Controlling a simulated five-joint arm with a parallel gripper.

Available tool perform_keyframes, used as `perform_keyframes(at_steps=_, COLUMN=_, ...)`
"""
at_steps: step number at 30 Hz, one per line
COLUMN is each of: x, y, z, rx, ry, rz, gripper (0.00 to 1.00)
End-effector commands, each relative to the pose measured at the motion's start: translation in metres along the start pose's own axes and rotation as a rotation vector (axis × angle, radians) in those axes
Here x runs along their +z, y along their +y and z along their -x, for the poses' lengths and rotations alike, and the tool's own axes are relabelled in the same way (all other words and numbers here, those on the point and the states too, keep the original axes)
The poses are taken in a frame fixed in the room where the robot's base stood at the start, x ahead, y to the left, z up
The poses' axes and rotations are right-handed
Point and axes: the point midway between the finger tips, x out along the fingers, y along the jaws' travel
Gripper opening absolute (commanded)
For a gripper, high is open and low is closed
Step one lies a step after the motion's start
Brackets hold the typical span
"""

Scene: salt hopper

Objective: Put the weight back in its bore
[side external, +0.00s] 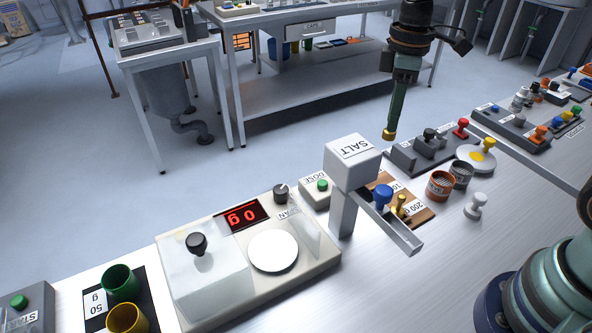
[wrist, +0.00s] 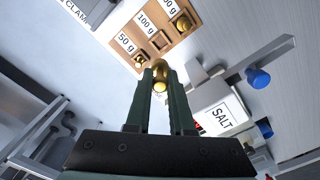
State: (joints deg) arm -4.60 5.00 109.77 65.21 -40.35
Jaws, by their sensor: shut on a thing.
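My gripper (side external: 390,134) is shut on a brass weight (side external: 389,136), held high above the bench's back edge, behind the wooden block (side external: 423,214). In the wrist view the weight (wrist: 160,70) sits between my fingertips (wrist: 160,78). The wooden block (wrist: 194,12) lies beyond it, with labels for 50 g, 100 g and 200 g. A brass weight (wrist: 183,22) stands in the 200 g bore, and a small one (wrist: 140,60) shows at the 50 g bore. The 100 g bore appears empty. In the side view the hopper partly hides the block.
The salt hopper (side external: 352,160) with its blue knob (side external: 383,195) and chute stands beside the block. The scale's round pan (side external: 273,251) is empty and its display (side external: 242,215) reads 0 g. Brown and dark cups (side external: 440,186) and a white knobbed piece (side external: 475,207) stand to the right.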

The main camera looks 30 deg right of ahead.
Motion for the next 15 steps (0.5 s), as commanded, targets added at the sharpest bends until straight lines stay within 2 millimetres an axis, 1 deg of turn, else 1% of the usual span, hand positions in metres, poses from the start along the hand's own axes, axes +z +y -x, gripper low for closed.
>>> perform_keyframes(at_steps=1, x=0.001, y=-0.001, z=-0.014, rx=-0.005, ry=-0.006, rz=0.000, gripper=0.00)
perform_keyframes(at_steps=9, x=0.001, y=-0.001, z=-0.080, rx=-0.005, ry=-0.006, rz=0.000, gripper=0.00)
perform_keyframes(at_steps=12, x=0.001, y=-0.001, z=-0.101, rx=-0.005, ry=-0.005, rz=0.000, gripper=0.00)
perform_keyframes(at_steps=15, x=0.001, y=-0.001, z=-0.117, rx=-0.003, ry=-0.004, rz=0.000, gripper=0.00)
